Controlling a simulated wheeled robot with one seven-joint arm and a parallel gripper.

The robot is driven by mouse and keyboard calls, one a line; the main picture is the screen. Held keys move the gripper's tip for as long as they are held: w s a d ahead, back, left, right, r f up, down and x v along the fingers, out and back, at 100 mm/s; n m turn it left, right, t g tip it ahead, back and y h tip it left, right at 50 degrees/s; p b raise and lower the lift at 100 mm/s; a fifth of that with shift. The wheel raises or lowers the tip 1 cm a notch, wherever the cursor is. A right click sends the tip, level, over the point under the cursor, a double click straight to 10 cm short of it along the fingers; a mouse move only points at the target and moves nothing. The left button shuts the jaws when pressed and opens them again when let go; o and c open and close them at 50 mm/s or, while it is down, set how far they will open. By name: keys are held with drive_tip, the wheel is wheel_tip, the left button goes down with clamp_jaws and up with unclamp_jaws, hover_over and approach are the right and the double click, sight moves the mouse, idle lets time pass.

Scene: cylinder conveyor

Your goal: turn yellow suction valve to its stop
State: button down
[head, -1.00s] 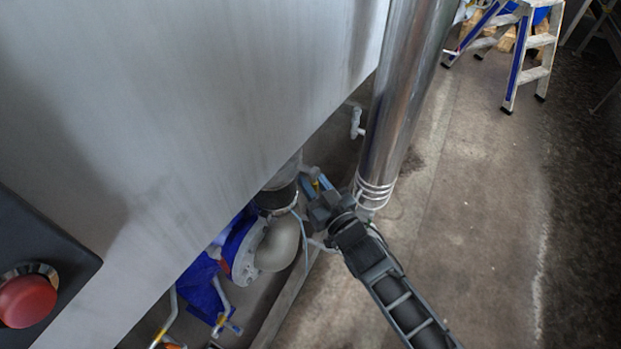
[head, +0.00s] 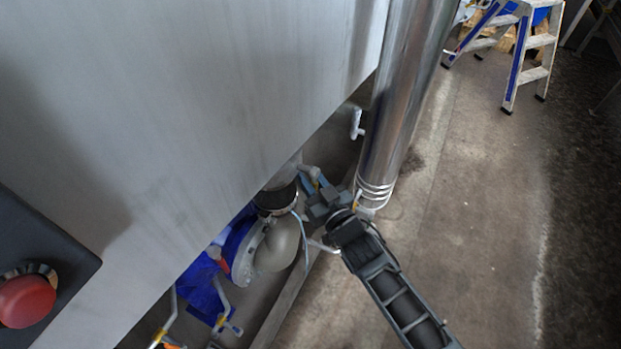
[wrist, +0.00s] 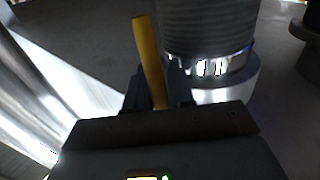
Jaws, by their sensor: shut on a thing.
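The yellow suction valve handle (wrist: 149,55) stands up between my gripper's fingers in the wrist view, leaning slightly left. My gripper (wrist: 158,90) is shut on it, with a dark finger on each side. In the head view my gripper (head: 317,184) reaches to the pipework below the large grey panel, beside the shiny vertical pipe. There the handle is mostly hidden by the gripper, and the valve body is too small to make out.
A shiny vertical pipe (head: 398,110) stands just right of my gripper. Open floor (head: 480,220) lies right.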

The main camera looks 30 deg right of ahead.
drive_tip(key=shift+d+f+b, duration=0.1)
drive_tip(key=shift+f+b, duration=0.05)
drive_tip(key=shift+b, duration=0.3)
drive_tip(key=shift+w+n+b, duration=0.1)
drive_tip(key=shift+n+b, duration=0.2)
drive_tip(key=shift+b, duration=0.1)
drive_tip(key=n+b, duration=0.1)
drive_tip(key=n+t+b, duration=0.1)
drive_tip(key=b, duration=0.1)
drive_tip(key=shift+w+d+t, duration=0.25)
drive_tip(key=shift+d+t, duration=0.05)
drive_tip(key=shift+d, duration=0.05)
wheel_tip(320, 180, up, 6)
drive_tip(key=w+d+n+y+b, duration=0.1)
drive_tip(key=n+y+b, duration=1.3)
drive_tip(key=n, duration=0.8)
drive_tip(key=shift+w+d+f, duration=0.15)
drive_tip(key=shift+d, duration=0.25)
drive_tip(key=shift+n, duration=0.3)
drive_tip(key=c, duration=1.4)
unclamp_jaws()
drive_tip(key=shift+o, duration=0.2)
